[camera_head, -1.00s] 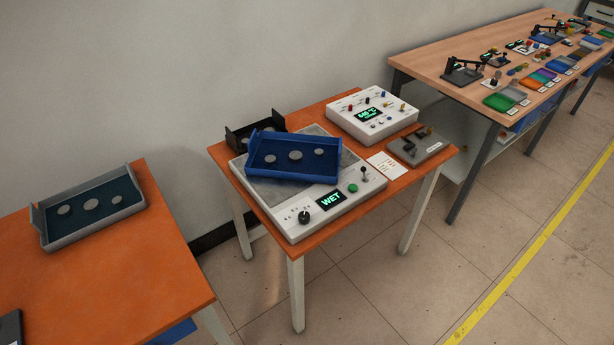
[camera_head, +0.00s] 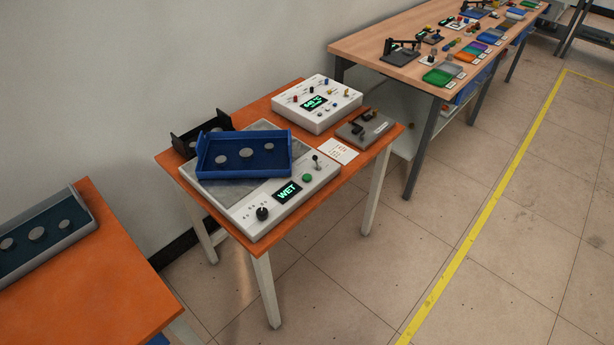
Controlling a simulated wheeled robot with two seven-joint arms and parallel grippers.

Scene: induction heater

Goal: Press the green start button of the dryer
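The dryer (camera_head: 243,214) is a light grey flat box on the middle orange table. Its green start button (camera_head: 307,178) is on the front panel, between the display (camera_head: 287,191) reading "WET" and a small lever (camera_head: 317,162). A black knob (camera_head: 262,213) sits at the panel's left end. A blue tray (camera_head: 203,163) with three grey discs rests on the dryer's plate, slightly askew. The button is uncovered. Neither of my grippers shows in the view.
A white control box (camera_head: 326,117) and a grey fixture (camera_head: 372,127) share the table. A black tray (camera_head: 184,146) stands behind the blue one. Another orange table (camera_head: 85,285) with a grey tray (camera_head: 40,263) is at left. A wooden bench (camera_head: 366,50) is behind right. The floor in front is clear.

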